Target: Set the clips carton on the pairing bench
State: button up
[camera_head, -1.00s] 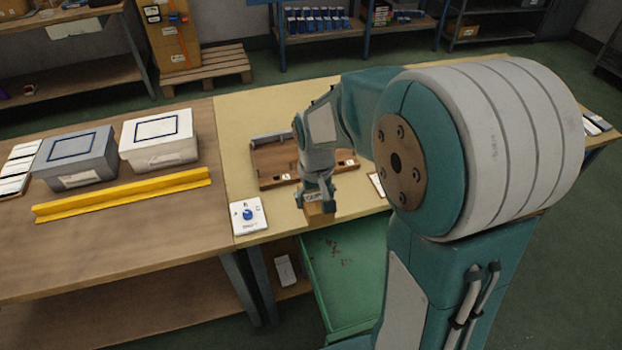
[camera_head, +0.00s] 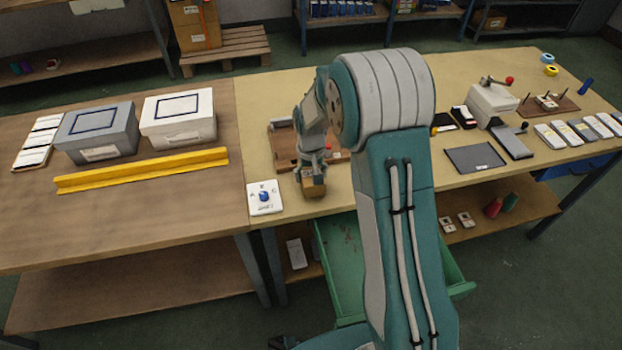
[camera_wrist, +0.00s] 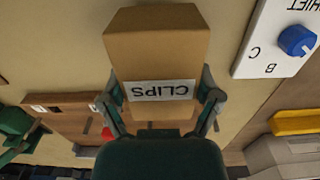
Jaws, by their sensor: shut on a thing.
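The clips carton (camera_head: 315,190) is a small brown box with a white label. In the wrist view the carton (camera_wrist: 155,48) fills the upper middle, and its "CLIPS" label appears upside down. My gripper (camera_head: 311,174) is shut on it, with one finger on each side; the gripper also shows in the wrist view (camera_wrist: 160,103). The carton is near the front edge of the yellow-topped bench (camera_head: 262,95), right of the dial card. I cannot tell whether it touches the top. No sign shows which bench is the pairing bench.
A white card with a blue dial (camera_head: 265,197) lies left of the carton. A wooden tray (camera_head: 283,140) is behind my gripper. An open green drawer (camera_head: 340,255) juts out below. Two lidded boxes and a yellow rail (camera_head: 140,170) occupy the brown bench (camera_head: 120,230).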

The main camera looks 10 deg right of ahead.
jog(key=shift+f, duration=0.9)
jog(key=shift+f, duration=0.1)
jog(key=o, duration=1)
jog(key=shift+o, duration=0.2)
